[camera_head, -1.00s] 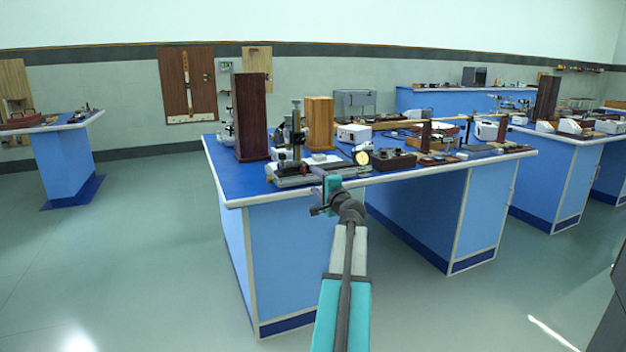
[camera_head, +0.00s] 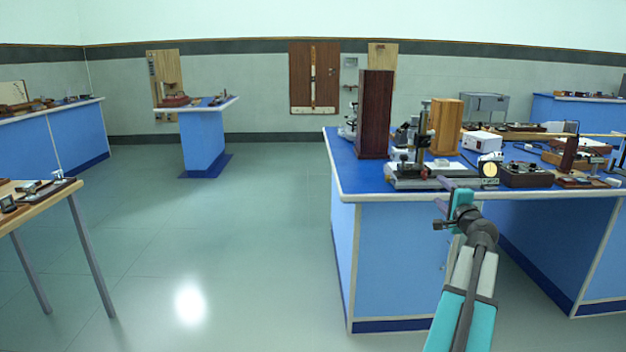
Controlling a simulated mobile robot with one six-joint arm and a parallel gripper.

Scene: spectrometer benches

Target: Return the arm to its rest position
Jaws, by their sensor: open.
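My arm (camera_head: 465,300), teal and grey, reaches up from the bottom right of the head view. My gripper (camera_head: 446,196) is at its end, small in the picture, open, with nothing seen between its fingers. It shows in front of the near edge of a blue bench (camera_head: 400,250), just below a metal instrument on a stand (camera_head: 420,160). I cannot tell how far it is from the bench edge.
The bench also bears a tall dark wooden box (camera_head: 375,115), a lighter wooden box (camera_head: 446,126) and a white device (camera_head: 482,142). A wooden table (camera_head: 35,200) stands at left, a small blue bench (camera_head: 203,140) farther back. The floor (camera_head: 230,240) between is clear.

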